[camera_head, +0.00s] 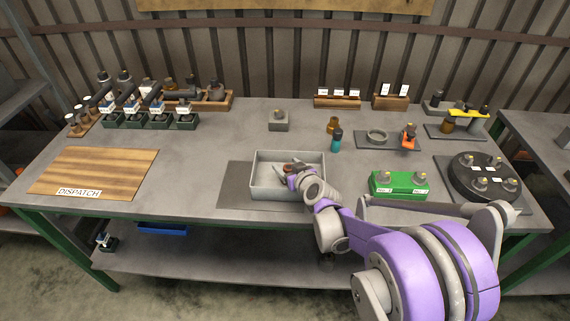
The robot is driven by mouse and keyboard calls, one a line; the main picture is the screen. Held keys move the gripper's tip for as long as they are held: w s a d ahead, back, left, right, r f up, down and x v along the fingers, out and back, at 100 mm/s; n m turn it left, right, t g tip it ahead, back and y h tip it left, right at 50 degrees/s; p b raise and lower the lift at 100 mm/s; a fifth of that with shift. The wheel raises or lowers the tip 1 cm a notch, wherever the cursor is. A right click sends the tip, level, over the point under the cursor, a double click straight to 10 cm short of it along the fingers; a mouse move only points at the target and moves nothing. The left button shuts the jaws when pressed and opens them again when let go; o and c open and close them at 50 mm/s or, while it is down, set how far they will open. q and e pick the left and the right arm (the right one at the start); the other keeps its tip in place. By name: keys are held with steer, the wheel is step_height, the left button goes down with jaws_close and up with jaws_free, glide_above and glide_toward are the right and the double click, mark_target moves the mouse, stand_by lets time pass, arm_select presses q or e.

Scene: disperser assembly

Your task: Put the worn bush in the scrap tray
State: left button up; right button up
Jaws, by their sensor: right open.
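A light grey open tray (262,187), apparently the scrap tray, stands on a dark mat at the middle front of the bench. My right gripper (291,174) is open over the inside of this tray, pointing down and left. A small brownish thing (288,166) shows at its fingertips and may be the worn bush. It is too small and partly covered to be sure, and I cannot tell whether it touches the tray floor. My right wrist hides the tray's right front corner. My left gripper is not in view.
A green block (399,185) and a round dark fixture (485,176) stand right of my right arm. A brown bottle (333,125) and a teal bottle (336,141) stand behind the tray. A wooden dispatch board (95,170) lies at left, with clear bench beside it.

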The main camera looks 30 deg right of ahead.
steer(key=p+v, duration=0.1)
steer(key=v, duration=0.9)
steer(key=shift+s, duration=0.1)
steer(key=shift+n+g+y, duration=0.4)
steer(key=shift+g+y, duration=0.3)
steer(key=shift+y, duration=0.2)
steer(key=s+a, duration=0.1)
steer(key=a, duration=0.3)
steer(key=s+a, duration=0.1)
steer(key=shift+s+a+f, duration=0.35)
steer(key=shift+a+f, duration=0.05)
steer(key=s+a+f+g, duration=0.2)
steer(key=s+a+g, duration=0.1)
steer(key=s, duration=0.6)
steer(key=s+a+f+g, duration=0.3)
steer(key=s+a+g, duration=0.1)
steer(key=s, duration=0.5)
steer(key=shift+s+a+f+h, duration=0.3)
steer(key=shift+s+a, duration=0.05)
steer(key=r+p, duration=0.2)
steer(key=r, duration=0.1)
steer(key=shift+w+p, duration=0.35)
steer(key=shift+w, duration=0.05)
